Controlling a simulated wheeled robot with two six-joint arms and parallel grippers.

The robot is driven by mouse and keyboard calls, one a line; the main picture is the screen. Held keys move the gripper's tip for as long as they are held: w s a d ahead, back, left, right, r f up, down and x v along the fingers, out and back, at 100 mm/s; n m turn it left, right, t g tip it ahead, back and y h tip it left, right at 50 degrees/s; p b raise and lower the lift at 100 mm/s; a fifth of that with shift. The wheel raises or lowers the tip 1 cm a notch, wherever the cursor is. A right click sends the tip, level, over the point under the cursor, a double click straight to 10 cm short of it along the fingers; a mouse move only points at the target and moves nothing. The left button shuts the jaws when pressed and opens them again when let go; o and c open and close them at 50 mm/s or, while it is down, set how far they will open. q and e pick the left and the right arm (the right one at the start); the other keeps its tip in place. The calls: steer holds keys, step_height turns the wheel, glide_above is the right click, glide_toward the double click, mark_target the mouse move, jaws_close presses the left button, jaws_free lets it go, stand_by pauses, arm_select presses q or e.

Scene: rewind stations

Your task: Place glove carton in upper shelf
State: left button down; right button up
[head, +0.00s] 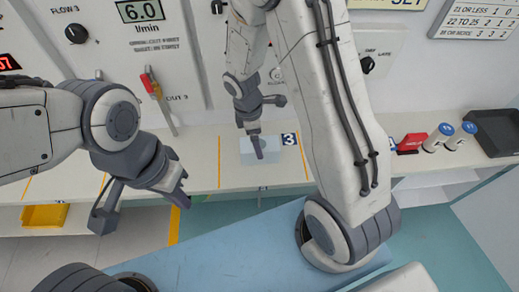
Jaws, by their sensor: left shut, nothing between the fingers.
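My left gripper (182,190) shows at the left in front of the bench, shut and empty, apart from any object. My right gripper (258,152) points down at a pale, see-through bluish box (271,156) on the bench, beside a number 3 label. Its fingers overlap the box in the picture; I cannot tell whether they grip it. Nothing in view is clearly marked as a glove carton. I cannot tell which surface is the upper shelf; white shelving (436,179) shows under the bench at the right.
The white bench top (205,150) is mostly clear left of the box. A red item (411,142), two blue-topped white cylinders (439,137) and a black tray (500,130) stand at the right. A yellow bin (44,216) sits low at left. A panel with knobs rises behind.

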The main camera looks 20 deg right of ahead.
steer(key=f, duration=0.3)
steer(key=d+f, duration=0.1)
steer(key=f, duration=0.1)
steer(key=shift+s+f, duration=0.2)
steer(key=shift+f, duration=0.1)
jaws_close()
steer(key=shift+r, duration=0.15)
